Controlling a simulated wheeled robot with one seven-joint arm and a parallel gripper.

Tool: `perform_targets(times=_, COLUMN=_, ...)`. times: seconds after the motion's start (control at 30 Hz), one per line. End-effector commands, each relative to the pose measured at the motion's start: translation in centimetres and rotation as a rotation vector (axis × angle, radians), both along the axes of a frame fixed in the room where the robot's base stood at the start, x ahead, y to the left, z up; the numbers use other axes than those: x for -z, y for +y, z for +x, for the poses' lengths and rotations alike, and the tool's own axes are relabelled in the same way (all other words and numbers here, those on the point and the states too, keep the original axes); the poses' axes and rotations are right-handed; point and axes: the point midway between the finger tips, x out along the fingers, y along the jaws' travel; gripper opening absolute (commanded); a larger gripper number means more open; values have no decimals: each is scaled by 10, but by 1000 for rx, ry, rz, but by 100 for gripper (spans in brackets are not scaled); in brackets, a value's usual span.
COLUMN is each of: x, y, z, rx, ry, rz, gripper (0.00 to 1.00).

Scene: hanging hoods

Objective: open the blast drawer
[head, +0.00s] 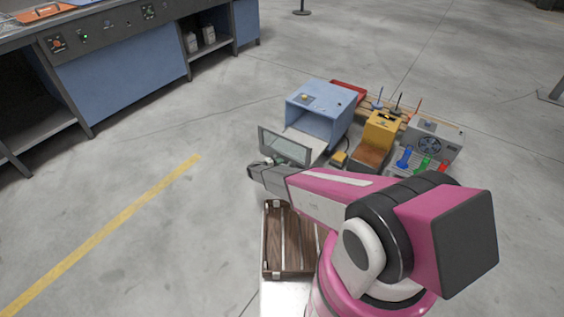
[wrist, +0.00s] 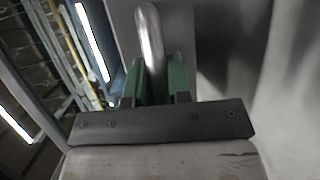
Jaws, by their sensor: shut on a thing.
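The blast cabinet (head: 322,115) is a blue box on the floor, with an open dark front. Its drawer front (head: 285,147) is a grey panel with a window, standing well out from the box. A pale drawer floor (head: 307,142) shows between them, so the drawer is pulled out. My gripper (head: 262,164) is at the near side of the drawer front. In the wrist view, the green fingers of my gripper (wrist: 153,82) are shut on a curved metal handle (wrist: 150,35). The fingertip contact is partly hidden.
A yellow machine (head: 383,128), a grey unit with a fan (head: 440,138) and several small coloured tools stand right of the cabinet. A brown slatted crate (head: 274,245) is below my arm. A blue workbench (head: 125,82) is at the upper left. The floor between is clear.

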Motion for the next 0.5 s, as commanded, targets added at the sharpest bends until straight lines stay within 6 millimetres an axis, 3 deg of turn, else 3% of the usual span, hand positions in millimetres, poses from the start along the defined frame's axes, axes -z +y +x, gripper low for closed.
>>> perform_targets(times=0.33, x=0, y=1, z=-1, rx=-2, ry=0, rz=0, gripper=0)
perform_targets(times=0.37, x=0, y=1, z=0, rx=-2, ry=0, rz=0, gripper=29)
perform_targets(times=0.4, x=0, y=1, z=-1, rx=-2, ry=0, rz=0, gripper=42)
perform_targets(times=0.5, x=0, y=1, z=-1, rx=-1, ry=0, rz=0, gripper=44)
